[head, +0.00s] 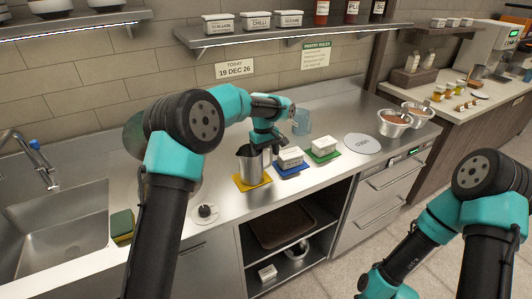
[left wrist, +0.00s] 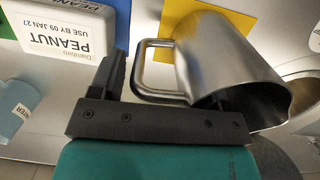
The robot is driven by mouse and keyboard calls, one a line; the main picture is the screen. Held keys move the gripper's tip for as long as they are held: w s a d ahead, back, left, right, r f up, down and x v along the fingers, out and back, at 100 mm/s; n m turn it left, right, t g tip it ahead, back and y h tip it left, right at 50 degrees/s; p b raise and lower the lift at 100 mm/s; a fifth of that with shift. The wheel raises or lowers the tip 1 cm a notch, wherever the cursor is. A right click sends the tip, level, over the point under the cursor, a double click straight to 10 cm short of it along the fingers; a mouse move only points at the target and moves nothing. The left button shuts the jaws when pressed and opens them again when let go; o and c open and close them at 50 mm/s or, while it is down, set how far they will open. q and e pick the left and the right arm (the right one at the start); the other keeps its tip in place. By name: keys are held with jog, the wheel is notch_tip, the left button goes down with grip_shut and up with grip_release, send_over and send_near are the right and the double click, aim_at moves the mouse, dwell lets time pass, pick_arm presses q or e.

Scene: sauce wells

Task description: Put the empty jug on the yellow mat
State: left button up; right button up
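The metal jug (head: 249,166) stands upright on the yellow mat (head: 253,184) in the head view, its base over the mat. In the left wrist view the jug (left wrist: 225,60) shows its handle towards my gripper, with yellow mat (left wrist: 232,14) beyond its base. The part of its inside that shows is dark, with no contents visible. My left gripper (head: 262,147) is at the jug's handle side. In the wrist view its fingers (left wrist: 165,95) are apart, with the handle between them; one finger is partly hidden by the jug. My right gripper is out of view.
White labelled tubs stand close by on the blue mat (head: 291,172) and the green mat (head: 323,157); a peanut tub (left wrist: 65,30) is near my fingers. A blue cup (head: 302,121) stands behind. A round white disc (head: 362,144) and metal bowls (head: 393,123) are at right. The sink (head: 55,235) is at left.

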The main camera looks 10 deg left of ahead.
pick_arm(q)
jog(key=shift+o, duration=0.8)
jog(key=shift+r, duration=0.1)
notch_tip(320, 180, up, 12)
jog(key=a, duration=0.1)
jog(key=shift+w, duration=0.4)
